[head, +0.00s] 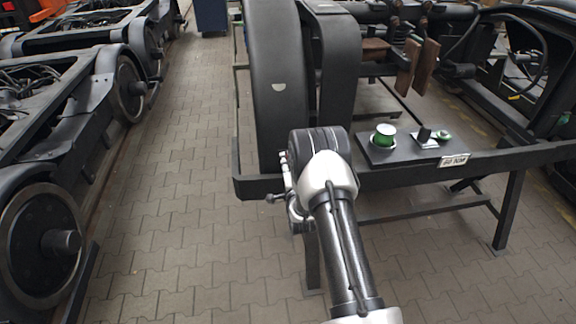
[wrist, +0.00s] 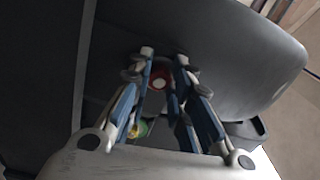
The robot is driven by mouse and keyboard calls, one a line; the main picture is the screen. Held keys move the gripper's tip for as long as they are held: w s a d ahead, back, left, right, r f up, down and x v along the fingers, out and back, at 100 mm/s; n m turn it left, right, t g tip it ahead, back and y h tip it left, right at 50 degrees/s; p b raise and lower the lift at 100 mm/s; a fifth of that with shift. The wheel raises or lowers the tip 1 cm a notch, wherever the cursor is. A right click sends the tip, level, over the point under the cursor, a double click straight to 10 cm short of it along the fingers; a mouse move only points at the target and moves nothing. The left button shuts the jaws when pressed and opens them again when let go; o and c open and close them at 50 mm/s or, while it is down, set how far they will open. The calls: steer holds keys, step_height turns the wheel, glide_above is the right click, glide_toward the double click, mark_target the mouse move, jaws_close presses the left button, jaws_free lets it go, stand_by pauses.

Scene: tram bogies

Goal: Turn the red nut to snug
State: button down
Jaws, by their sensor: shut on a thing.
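The red nut (wrist: 158,84) shows in the wrist view as a small red ring with a pale centre, against a dark grey surface. My gripper (wrist: 164,64) has its two blue-and-grey fingers on either side of the nut, closed on it. Part of the nut's rim is hidden by the fingers. In the head view my arm covers most of the gripper, and I cannot make out the nut there.
A dark curved cover (head: 277,90) stands beside my arm. A black bench (head: 430,170) on the right carries a green-and-white round item (head: 384,135) and a small black item (head: 424,134). Wheeled bogies (head: 40,245) stand left. The paved aisle (head: 185,200) between is clear.

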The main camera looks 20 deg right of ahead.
steer(key=shift+m+b, duration=0.45)
steer(key=shift+m, duration=0.55)
steer(key=c, duration=1.5)
jaws_free()
steer(key=shift+o, duration=0.2)
steer(key=v, duration=1.2)
steer(key=shift+r, duration=0.1)
